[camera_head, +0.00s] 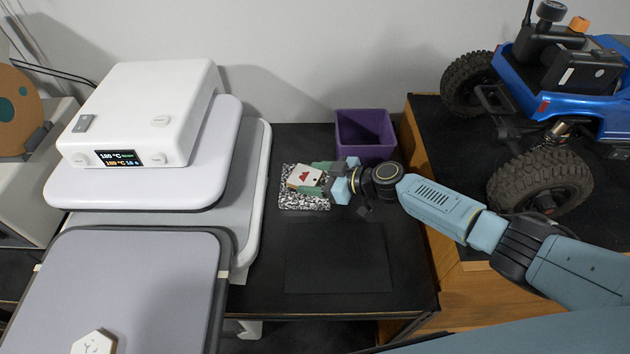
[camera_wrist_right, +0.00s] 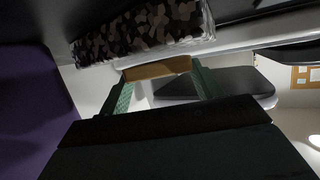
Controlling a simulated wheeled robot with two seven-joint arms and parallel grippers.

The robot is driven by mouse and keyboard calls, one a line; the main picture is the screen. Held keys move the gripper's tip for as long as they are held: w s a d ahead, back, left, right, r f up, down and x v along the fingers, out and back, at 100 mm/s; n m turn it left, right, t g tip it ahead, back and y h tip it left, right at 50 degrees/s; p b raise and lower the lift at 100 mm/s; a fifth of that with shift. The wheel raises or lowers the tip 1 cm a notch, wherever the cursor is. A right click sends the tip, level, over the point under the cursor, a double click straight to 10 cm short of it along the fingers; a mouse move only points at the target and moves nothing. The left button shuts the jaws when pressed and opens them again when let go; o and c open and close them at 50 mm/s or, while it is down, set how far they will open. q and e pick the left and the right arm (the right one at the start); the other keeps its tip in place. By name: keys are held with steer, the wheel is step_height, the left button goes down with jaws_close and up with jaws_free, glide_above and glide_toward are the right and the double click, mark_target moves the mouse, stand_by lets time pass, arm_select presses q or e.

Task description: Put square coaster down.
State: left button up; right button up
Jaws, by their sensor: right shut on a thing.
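The square coaster (camera_head: 305,177) is pale on top with a red mark. Its brown edge (camera_wrist_right: 157,68) shows in the right wrist view between two green fingers. My right gripper (camera_head: 322,176) is shut on it, with the arm coming from the right. The coaster is over a black-and-white speckled block (camera_head: 303,202), which also shows in the right wrist view (camera_wrist_right: 145,32). I cannot tell whether the coaster touches the block. My left gripper is not in view.
A purple bin (camera_head: 365,132) stands just behind my right gripper. A white heat press (camera_head: 140,110) is at left, with a white hexagonal piece (camera_head: 93,342) on its grey plate. A blue crawler (camera_head: 570,90) stands at right. The dark mat (camera_head: 338,262) in front is bare.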

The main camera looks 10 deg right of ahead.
steer(key=shift+f, duration=0.4)
steer(key=o, duration=1)
steer(key=shift+f, duration=0.1)
